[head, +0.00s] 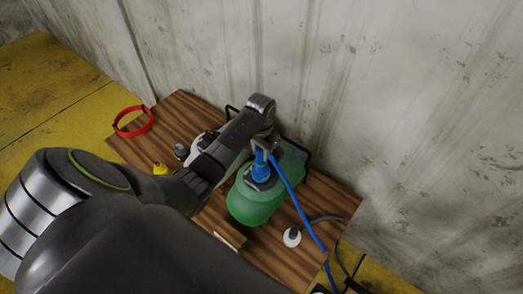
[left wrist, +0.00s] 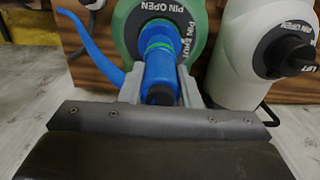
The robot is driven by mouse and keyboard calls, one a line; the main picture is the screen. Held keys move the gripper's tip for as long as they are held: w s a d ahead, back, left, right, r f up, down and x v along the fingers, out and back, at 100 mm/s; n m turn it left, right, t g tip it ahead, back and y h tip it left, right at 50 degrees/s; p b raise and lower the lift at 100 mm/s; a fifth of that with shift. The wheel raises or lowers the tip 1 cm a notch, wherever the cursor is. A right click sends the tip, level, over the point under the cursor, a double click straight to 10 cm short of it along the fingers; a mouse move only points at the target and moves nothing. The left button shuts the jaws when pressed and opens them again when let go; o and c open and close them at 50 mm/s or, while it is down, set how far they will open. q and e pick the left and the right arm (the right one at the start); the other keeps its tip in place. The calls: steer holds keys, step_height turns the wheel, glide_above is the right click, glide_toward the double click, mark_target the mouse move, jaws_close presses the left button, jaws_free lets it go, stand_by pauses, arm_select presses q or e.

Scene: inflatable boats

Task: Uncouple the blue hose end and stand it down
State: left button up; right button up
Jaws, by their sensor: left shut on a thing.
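The blue hose end (head: 261,170) stands upright at the top of a green rounded body (head: 250,207). Its blue hose (head: 296,204) runs down to the right over the table. My left gripper (head: 264,147) is shut on the hose end from above. In the left wrist view, its fingers (left wrist: 160,92) lie on both sides of the blue hose end (left wrist: 158,70), which meets the green body's valve face (left wrist: 129,30), marked PIN OPEN and PIN SHUT. I cannot tell whether it is locked there. My right gripper is out of view.
All stands on a wooden table (head: 180,110) against a grey wall (head: 400,80). A white body (left wrist: 235,75) with a dark valve is beside the green one. A red ring (head: 133,121), a yellow item (head: 160,168) and a white round piece (head: 292,237) with a grey hose are around.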

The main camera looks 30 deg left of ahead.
arm_select(q)
jaws_close()
steer(key=shift+r+p, duration=0.45)
steer(key=shift+r, duration=0.3)
stand_by(0.3)
steer(key=shift+r, duration=1.25)
